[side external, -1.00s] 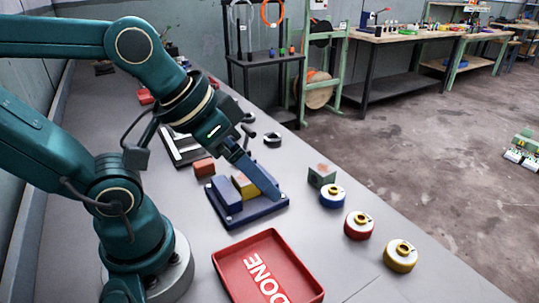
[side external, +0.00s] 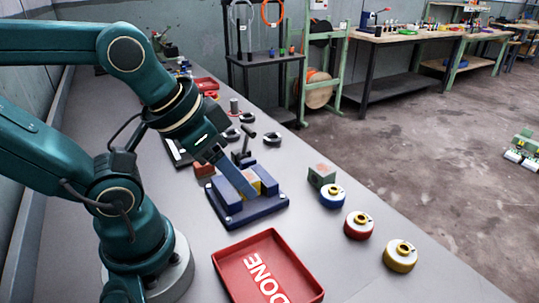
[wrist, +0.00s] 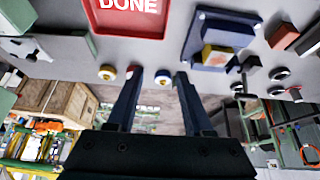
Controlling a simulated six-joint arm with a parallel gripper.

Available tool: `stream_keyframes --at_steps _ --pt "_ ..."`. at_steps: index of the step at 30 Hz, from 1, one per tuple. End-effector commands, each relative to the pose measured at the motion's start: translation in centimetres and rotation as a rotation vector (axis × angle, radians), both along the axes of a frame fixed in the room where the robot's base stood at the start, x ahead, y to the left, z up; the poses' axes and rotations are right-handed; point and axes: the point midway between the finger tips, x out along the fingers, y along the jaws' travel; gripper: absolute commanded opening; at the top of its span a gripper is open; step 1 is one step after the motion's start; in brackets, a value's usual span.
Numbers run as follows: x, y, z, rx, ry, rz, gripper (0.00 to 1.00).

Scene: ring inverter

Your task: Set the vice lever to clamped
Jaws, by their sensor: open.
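The vice (side external: 245,215) is a blue base plate with blue jaws on the bench, and a yellow block (side external: 254,181) sits between the jaws. A dark lever with a knobbed end (side external: 248,132) stands up at the vice's far side, partly behind my gripper. My gripper (side external: 248,192) is in front of the vice jaws in the side view and overlaps them; its height above them is hard to tell. In the wrist view my gripper (wrist: 160,77) is open with nothing between its fingers. The vice (wrist: 192,45) shows there upper right, with the dark lever (wrist: 250,64) beside it.
A red DONE tray (side external: 230,262) lies nearer the camera. A green block (side external: 321,175) and blue, red and yellow-rimmed pucks (side external: 333,196) stand right of the vice. A red block (side external: 203,168) is left of it. Dark rings (side external: 272,139) lie beyond.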

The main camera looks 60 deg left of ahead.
Motion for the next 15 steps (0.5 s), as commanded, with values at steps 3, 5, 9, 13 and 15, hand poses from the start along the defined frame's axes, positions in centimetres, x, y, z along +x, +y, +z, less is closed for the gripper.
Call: stream_keyframes --at_steps 3,5,9,13,15 --pt "0.0 0.0 0.2 -0.03 0.003 0.054 0.01" --pt "0.2 0.0 0.8 -0.058 -0.005 0.105 0.0" --pt "1.9 1.6 3.0 -0.146 -0.021 0.354 0.0" --pt "3.6 4.3 4.9 -0.219 -0.04 0.621 0.0" --pt "4.3 6.1 5.8 -0.255 -0.052 0.762 0.0"
